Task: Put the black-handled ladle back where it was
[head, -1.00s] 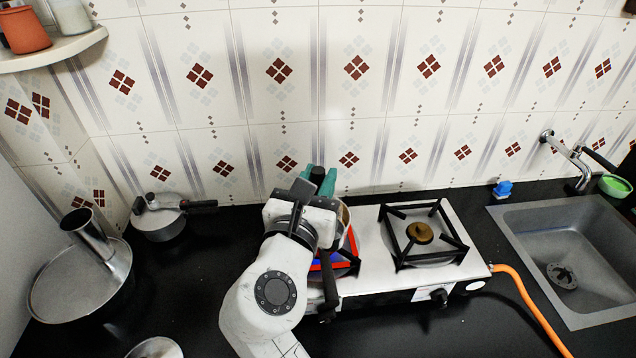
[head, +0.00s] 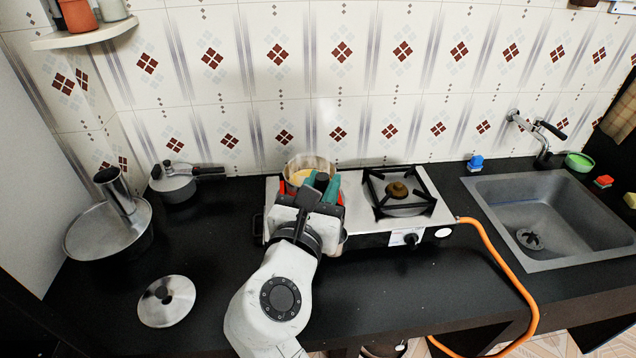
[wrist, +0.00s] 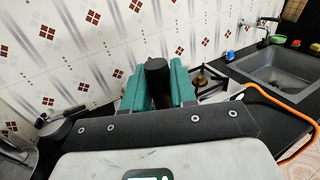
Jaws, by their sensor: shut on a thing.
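My gripper (head: 321,188) has teal fingers and is over the left side of the stove. It is shut on the black handle of the ladle (wrist: 157,78), whose end sticks up between the fingers in the wrist view. The rest of the ladle is hidden by my gripper and wrist. A steel pot (head: 300,161) with something yellowish inside stands on the left burner, just behind my gripper. I cannot tell whether the ladle's bowl is inside this pot.
The stove (head: 345,200) has an empty right burner (head: 398,190). The sink (head: 550,215) and orange hose (head: 500,265) are on the right. The front counter is mostly clear.

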